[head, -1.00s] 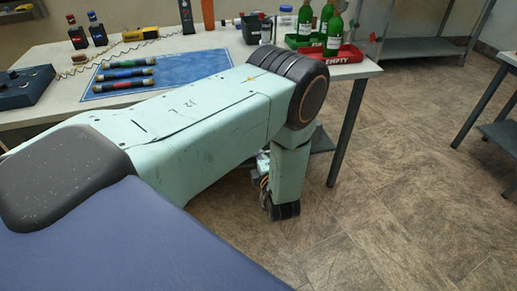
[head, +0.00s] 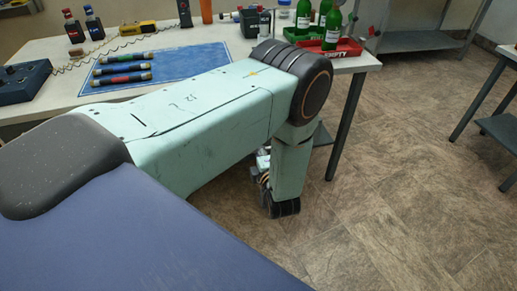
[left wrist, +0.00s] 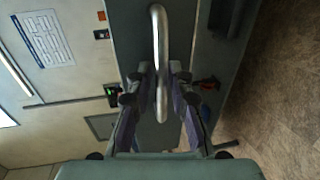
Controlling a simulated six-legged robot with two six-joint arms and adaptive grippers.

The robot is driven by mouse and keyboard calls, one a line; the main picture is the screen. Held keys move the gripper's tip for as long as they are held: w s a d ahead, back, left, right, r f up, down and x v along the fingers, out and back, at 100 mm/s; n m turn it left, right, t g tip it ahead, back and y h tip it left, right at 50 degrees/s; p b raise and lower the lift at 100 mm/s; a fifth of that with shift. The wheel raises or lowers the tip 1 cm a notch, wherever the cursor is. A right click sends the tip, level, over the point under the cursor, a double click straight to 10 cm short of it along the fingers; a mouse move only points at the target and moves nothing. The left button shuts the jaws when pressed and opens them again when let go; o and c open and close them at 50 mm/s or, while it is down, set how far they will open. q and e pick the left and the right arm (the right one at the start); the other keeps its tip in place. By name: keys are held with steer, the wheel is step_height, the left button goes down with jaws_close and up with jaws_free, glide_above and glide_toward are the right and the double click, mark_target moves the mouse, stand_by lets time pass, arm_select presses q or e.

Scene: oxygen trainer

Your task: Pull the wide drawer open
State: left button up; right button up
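In the left wrist view a shiny metal bar handle (left wrist: 160,40) stands on a grey panel (left wrist: 135,28), which seems to be the wide drawer's front. The two fingers of my left gripper (left wrist: 161,76) are on either side of the bar, close to it. I cannot tell whether both fingers press on it. In the head view my left arm reaches over the workbench and bends down past its front edge. My own arm hides the drawer there, and the fingers are not clear. My right gripper is in neither view.
The workbench (head: 215,52) carries a blue mat (head: 185,62) with dark cylinders, a control box (head: 22,82), bottles and a red tray (head: 347,48). Bare tiled floor (head: 390,180) lies to the right. A grey shelf (head: 420,42) stands beyond.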

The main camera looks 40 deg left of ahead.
arm_select(q)
steer(key=shift+d, duration=0.15)
steer(key=v, duration=0.7)
steer(key=shift+s+r, duration=0.1)
steer(key=shift+s, duration=0.05)
stand_by(0.3)
steer(key=s+d+f+m+g+h, duration=0.4)
steer(key=s+f+m+h, duration=0.55)
steer(key=m, duration=1.05)
steer(key=s+d+m+g+h, duration=0.1)
steer(key=s+m+g, duration=0.2)
steer(key=s, duration=0.6)
steer(key=s+d+r+m+g+h, duration=0.1)
steer(key=s+m+g, duration=0.2)
steer(key=s, duration=0.7)
steer(key=shift+s+d+m+h, duration=0.3)
steer(key=shift+m+h, duration=0.05)
steer(key=shift+m, duration=0.45)
